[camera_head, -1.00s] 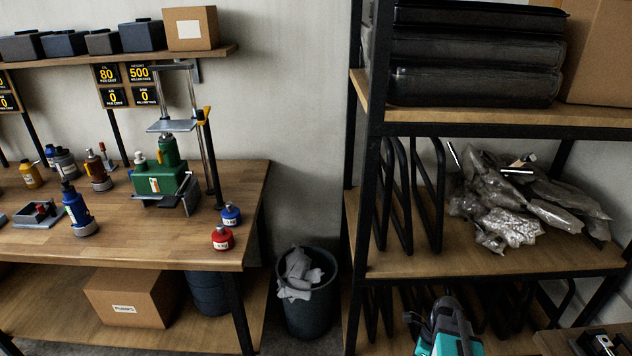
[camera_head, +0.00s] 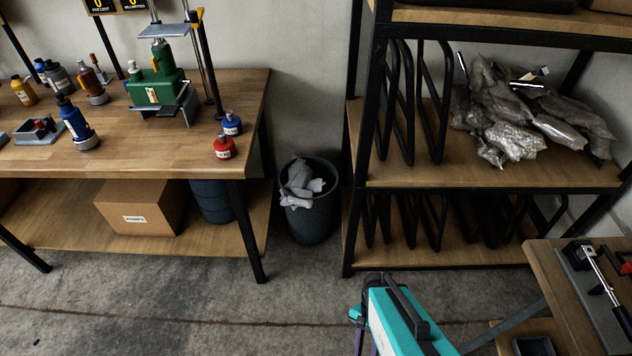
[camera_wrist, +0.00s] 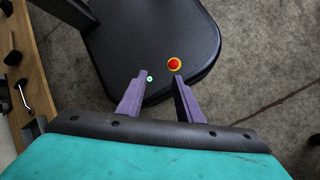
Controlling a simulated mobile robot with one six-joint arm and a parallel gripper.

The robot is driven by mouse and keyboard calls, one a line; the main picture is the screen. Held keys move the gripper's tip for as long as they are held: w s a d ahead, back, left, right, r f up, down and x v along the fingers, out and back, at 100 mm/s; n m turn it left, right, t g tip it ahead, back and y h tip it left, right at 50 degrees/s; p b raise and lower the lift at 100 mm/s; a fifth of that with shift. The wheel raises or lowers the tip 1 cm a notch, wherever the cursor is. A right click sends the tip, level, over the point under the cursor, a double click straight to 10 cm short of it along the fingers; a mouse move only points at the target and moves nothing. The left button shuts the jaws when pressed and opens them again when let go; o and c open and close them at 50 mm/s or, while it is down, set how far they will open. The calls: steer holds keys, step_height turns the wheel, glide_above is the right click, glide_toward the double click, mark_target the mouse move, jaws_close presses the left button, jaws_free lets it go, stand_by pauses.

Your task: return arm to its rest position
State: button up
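My gripper (camera_wrist: 160,78) shows in the wrist view with its two purple fingers apart and nothing between them. It points down over a black rounded surface of my own base, which carries a red and yellow button and a small green light. In the head view, my teal wrist housing (camera_head: 398,322) is at the bottom centre-right, with purple finger parts (camera_head: 364,335) partly cut off by the lower edge. The gripper touches nothing that I can see.
A workbench (camera_head: 190,150) with bottles and a green machine (camera_head: 155,88) stands left. A bin (camera_head: 310,215) and a black-framed shelf (camera_head: 500,180) with grey bags stand behind. A small wooden table (camera_head: 550,290) with tools is at right. Bare floor (camera_head: 180,300) lies front left.

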steer(key=shift+w+d+f+n+t+h, duration=0.15)
steer(key=shift+d+n, duration=0.1)
steer(key=shift+n, duration=1.15)
steer(key=shift+d+f+n+t+h, duration=0.1)
steer(key=shift+d+n, duration=0.15)
steer(key=shift+n, duration=1.15)
steer(key=shift+w+d+f+n+t+h, duration=0.15)
steer(key=shift+d+n, duration=0.1)
steer(key=shift+n, duration=1.15)
steer(key=shift+r, duration=0.15)
